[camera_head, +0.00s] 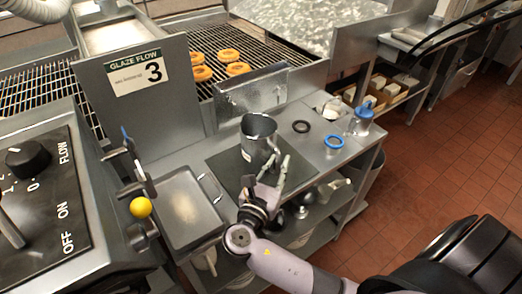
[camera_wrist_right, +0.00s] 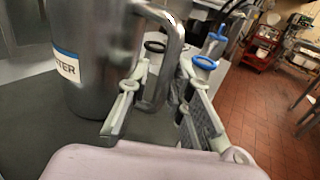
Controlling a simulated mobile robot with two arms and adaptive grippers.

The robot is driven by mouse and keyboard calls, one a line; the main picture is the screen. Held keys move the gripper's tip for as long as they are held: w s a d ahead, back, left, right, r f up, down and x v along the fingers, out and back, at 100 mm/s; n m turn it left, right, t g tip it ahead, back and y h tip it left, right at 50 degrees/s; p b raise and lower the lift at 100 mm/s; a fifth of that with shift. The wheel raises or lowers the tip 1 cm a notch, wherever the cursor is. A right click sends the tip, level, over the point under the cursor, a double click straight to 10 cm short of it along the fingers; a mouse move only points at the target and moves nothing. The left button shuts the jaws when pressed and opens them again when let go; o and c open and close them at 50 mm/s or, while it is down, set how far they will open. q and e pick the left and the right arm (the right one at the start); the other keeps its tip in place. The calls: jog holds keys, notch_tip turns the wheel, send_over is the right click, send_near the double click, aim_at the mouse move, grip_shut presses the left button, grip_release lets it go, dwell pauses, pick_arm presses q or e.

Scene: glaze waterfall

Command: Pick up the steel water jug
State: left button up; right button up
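The steel water jug (camera_head: 256,130) stands upright on a dark mat (camera_head: 228,166) on the steel counter. In the right wrist view the jug (camera_wrist_right: 95,55) fills the left side, with a white label reading "TER" and a blue band. Its handle (camera_wrist_right: 172,55) points toward my right gripper. My right gripper (camera_head: 277,165) is at the handle side of the jug, low over the mat. In the right wrist view my right gripper (camera_wrist_right: 165,75) has its fingers apart, with the handle's lower part seen between them. Contact cannot be made out. My left gripper is not in view.
A shallow steel tray (camera_head: 187,243) lies left of the mat. Doughnuts (camera_head: 229,55) sit behind.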

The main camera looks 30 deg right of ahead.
grip_shut()
dwell(0.7)
